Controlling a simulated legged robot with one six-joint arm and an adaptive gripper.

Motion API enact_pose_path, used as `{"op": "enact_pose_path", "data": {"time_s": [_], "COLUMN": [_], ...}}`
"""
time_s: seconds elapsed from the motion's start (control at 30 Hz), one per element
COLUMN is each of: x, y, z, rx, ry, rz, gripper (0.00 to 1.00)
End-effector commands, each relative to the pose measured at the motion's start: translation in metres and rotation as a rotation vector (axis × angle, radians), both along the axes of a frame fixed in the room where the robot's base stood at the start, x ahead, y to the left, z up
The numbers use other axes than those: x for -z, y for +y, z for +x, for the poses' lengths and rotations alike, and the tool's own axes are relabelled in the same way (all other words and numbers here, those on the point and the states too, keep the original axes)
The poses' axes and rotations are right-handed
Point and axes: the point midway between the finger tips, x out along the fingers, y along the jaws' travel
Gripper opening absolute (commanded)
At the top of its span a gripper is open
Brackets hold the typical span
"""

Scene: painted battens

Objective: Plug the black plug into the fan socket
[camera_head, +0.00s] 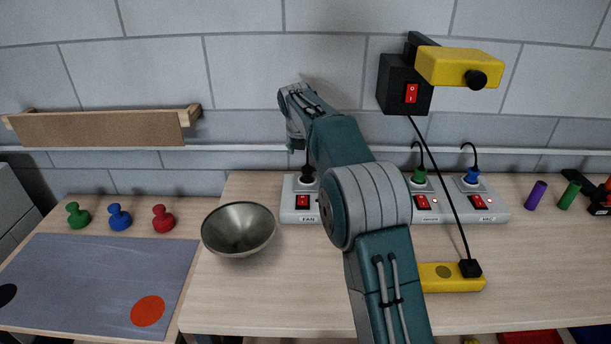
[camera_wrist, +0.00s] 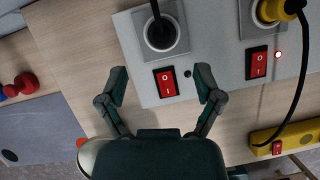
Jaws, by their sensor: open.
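The black plug (camera_head: 306,179) stands upright in the fan socket at the left end of the grey power strip (camera_head: 291,213), above the FAN label. In the wrist view the black plug (camera_wrist: 161,33) sits inside the socket's square frame (camera_wrist: 181,47), its cable rising from it. I cannot tell how deep it sits. My gripper (camera_wrist: 161,84) is open and empty. Its fingertips are apart on either side of the fan's red switch (camera_wrist: 166,82), short of the plug and not touching it. A small lamp beside that switch is dark. My arm hides the strip's middle in the head view.
Green (camera_head: 418,177) and blue (camera_head: 471,178) plugs stand farther right. A yellow plug (camera_wrist: 271,10) is in the neighbouring socket, its lamp lit red. A metal bowl (camera_head: 239,229) stands left of the strip. Colored pegs (camera_head: 163,219) stand behind the grey mat (camera_head: 90,280).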

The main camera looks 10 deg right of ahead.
Motion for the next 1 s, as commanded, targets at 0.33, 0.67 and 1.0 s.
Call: {"op": "enact_pose_path", "data": {"time_s": [0.33,0.67,1.0], "x": [0.021,0.051,0.061], "y": [-0.009,-0.011,-0.013], "z": [0.008,0.021,0.024], "rx": [0.005,0.003,0.004], "ry": [0.003,-0.001,0.003], "rz": [0.006,0.003,0.004], "gripper": [0.84,0.84,0.84]}}
